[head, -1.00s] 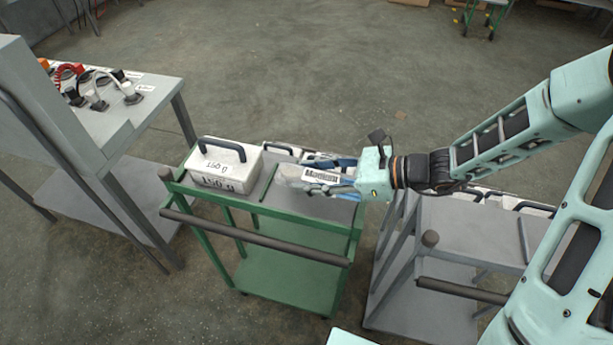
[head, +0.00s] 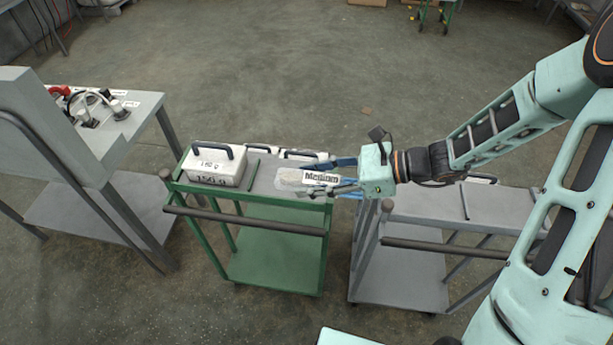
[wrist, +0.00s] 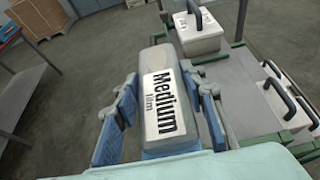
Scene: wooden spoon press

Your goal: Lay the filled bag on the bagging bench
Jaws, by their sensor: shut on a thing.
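The filled bag (wrist: 167,100), pale with a white label reading "Medium" and a smaller line below, is held in my gripper (wrist: 160,112). The gripper's blue fingers are shut on the bag's two sides. In the head view the bag (head: 291,177) sticks out to the left of my gripper (head: 325,178), above the right part of the green cart's top. I cannot tell how high it is above that top. I cannot say for sure which surface is the bagging bench.
The green cart (head: 255,222) carries a white box (head: 216,168) with a dark handle, marked "150 g". More white boxes (head: 303,155) stand along its back edge. A grey cart (head: 420,205) stands right of it. A grey table (head: 130,125) with cables stands at left.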

